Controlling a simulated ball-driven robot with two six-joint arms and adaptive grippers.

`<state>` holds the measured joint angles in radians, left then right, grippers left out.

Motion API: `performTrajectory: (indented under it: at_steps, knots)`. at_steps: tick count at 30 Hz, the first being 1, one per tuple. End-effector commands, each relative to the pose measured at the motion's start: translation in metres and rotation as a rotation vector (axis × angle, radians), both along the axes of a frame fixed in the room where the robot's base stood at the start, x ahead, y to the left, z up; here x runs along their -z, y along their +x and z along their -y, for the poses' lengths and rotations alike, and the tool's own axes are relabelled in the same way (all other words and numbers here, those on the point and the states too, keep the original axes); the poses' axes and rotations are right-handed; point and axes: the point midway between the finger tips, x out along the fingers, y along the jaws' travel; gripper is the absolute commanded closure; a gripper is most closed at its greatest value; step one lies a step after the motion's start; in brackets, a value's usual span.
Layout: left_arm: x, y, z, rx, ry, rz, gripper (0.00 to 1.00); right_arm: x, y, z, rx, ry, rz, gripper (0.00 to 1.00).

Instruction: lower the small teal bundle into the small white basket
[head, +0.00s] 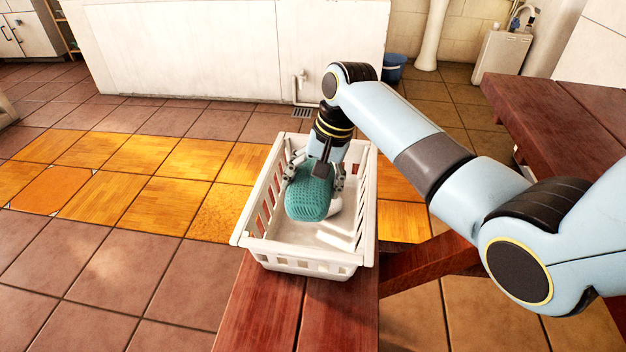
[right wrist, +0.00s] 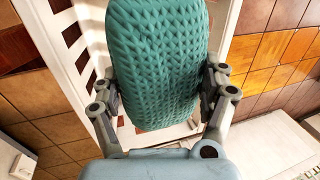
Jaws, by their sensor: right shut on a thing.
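The small teal bundle (head: 309,198) has a knitted-looking surface and sits within the outline of the white basket (head: 247,216) in the head view. My right gripper (head: 313,179) is shut on the bundle, with one finger on each side. The bundle also fills the middle of the right wrist view (right wrist: 155,60), between the fingers of the right gripper (right wrist: 160,92). The basket's slatted wall shows behind it there (right wrist: 62,35). I cannot tell whether the bundle touches the basket floor. A white item (head: 336,203) shows beside the bundle inside the basket. My left gripper is not in view.
The basket stands on a dark red wooden bench (head: 262,305). Another red wooden table (head: 560,115) is at the right. A blue bucket (head: 393,68) stands by the far wall. The tiled floor (head: 110,255) at the left is clear.

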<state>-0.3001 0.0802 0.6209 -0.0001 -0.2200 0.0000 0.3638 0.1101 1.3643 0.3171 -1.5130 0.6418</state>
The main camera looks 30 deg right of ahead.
Motion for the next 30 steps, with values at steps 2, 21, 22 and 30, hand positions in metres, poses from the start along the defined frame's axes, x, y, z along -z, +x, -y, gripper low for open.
performTrajectory:
  at_steps: [2,21,22,30]
  knots:
    - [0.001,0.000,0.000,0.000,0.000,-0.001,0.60,0.003,0.000,0.000,0.000,0.000,0.000,0.59]
    - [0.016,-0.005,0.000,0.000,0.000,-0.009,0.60,0.039,0.000,0.000,0.000,0.000,0.000,0.60]
    - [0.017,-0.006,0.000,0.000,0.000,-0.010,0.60,0.040,0.000,0.000,0.000,0.001,-0.001,0.60]
    - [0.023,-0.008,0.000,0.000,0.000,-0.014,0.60,0.055,0.000,0.000,0.000,0.000,0.000,0.60]
